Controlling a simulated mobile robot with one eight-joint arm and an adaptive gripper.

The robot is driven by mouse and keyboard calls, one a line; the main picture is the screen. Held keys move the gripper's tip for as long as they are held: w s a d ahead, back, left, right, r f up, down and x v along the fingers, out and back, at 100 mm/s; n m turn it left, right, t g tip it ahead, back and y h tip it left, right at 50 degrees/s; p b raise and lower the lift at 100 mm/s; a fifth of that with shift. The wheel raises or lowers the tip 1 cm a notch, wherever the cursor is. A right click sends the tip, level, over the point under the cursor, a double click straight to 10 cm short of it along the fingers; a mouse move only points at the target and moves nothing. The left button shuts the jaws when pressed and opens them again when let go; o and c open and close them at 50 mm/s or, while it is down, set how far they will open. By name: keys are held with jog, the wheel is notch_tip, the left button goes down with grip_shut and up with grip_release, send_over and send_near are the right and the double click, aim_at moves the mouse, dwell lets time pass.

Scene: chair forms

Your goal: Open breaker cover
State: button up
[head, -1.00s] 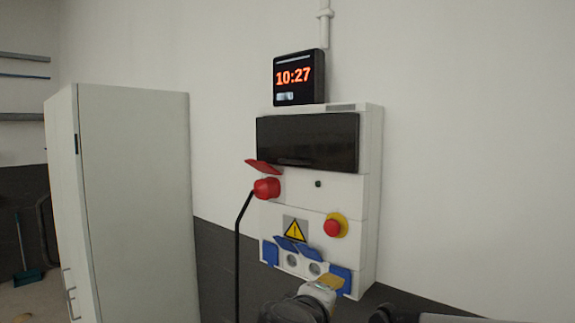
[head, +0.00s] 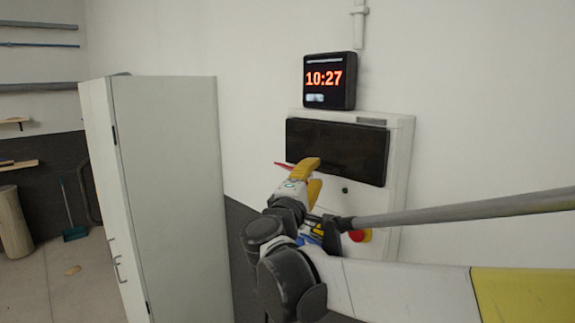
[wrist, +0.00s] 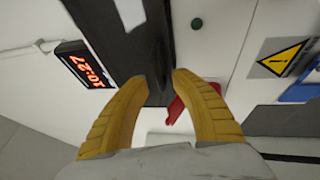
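The breaker cover (head: 345,150) is a dark, glossy rectangular panel on the upper part of the white wall-mounted electrical box (head: 399,190). It looks closed. In the wrist view the cover (wrist: 143,35) runs as a dark band from the top down to between my fingers. My gripper (head: 312,176) has two yellow fingers and is in front of the cover's lower left part. In the wrist view my gripper (wrist: 160,80) is open, with a gap between its fingertips and nothing clearly held. I cannot tell whether the fingertips touch the cover.
A red socket lid (wrist: 180,103) is close beside one finger. A clock (head: 329,80) reading 10:27 sits above the box. A red emergency button (head: 356,236) and warning sign (wrist: 283,56) are lower on the box. A tall pale cabinet (head: 170,190) stands at left.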

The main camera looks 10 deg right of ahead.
jog(key=shift+x, duration=1.2)
grip_shut()
jog(key=shift+s+a+r, duration=0.1)
